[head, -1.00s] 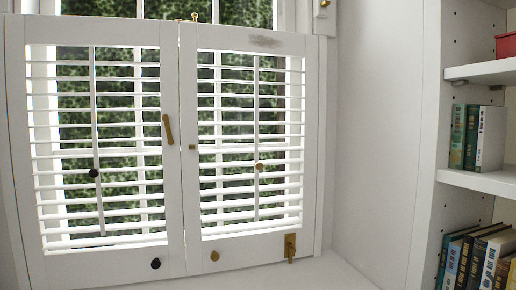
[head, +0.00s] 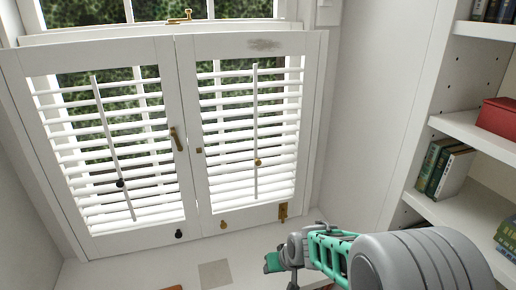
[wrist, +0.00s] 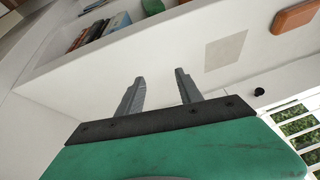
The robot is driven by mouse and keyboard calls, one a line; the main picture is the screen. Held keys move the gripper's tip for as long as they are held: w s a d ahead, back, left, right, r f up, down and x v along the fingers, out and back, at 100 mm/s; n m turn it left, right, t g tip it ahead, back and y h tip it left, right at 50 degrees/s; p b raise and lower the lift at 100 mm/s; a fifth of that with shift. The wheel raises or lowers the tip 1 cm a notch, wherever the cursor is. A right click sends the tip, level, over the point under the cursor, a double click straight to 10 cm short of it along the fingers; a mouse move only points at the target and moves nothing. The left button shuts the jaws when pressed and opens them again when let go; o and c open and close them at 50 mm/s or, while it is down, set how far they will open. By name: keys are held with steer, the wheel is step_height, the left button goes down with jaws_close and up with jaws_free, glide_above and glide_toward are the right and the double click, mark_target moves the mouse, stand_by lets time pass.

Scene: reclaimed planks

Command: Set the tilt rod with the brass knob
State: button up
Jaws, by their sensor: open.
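The tilt rod with the brass knob is the white upright rod (head: 255,115) on the right shutter panel in the head view. Its brass knob (head: 258,162) sits in the rod's lower half. The panel's white slats are open, with green foliage showing between them. The left panel has a similar rod (head: 107,135) with a black knob (head: 120,183). My gripper is low in front of the right panel, apart from the rod. In the wrist view my gripper (wrist: 160,76) is open and empty, its two grey fingers spread over the pale sill. The brass-knobbed rod does not show there.
A bookshelf with books (head: 444,170) and a red box (head: 498,117) stands at right. The sill holds a flat beige patch (head: 214,274) and a reddish-brown block (wrist: 296,16). A brass latch (head: 283,212) and small knobs are on the lower shutter frames.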

steer(key=w+a+r+t+y, duration=0.1)
steer(key=w+r+t, duration=0.2)
steer(key=w+r, duration=0.15)
steer(key=w+a+r+t, duration=0.2)
steer(key=w+r, duration=0.2)
steer(key=w, duration=0.2)
steer(key=n+t+y, duration=0.1)
steer(key=t, duration=0.6)
glide_toward(259, 163)
steer(key=w, duration=0.3)
steer(key=x, duration=0.2)
steer(key=p+x, duration=0.1)
steer(key=x, duration=0.4)
steer(key=shift+w+a+p, duration=0.2)
steer(key=shift+a+p, duration=0.15)
steer(key=shift+a, duration=0.15)
steer(key=shift+c, duration=0.5)
jaws_close()
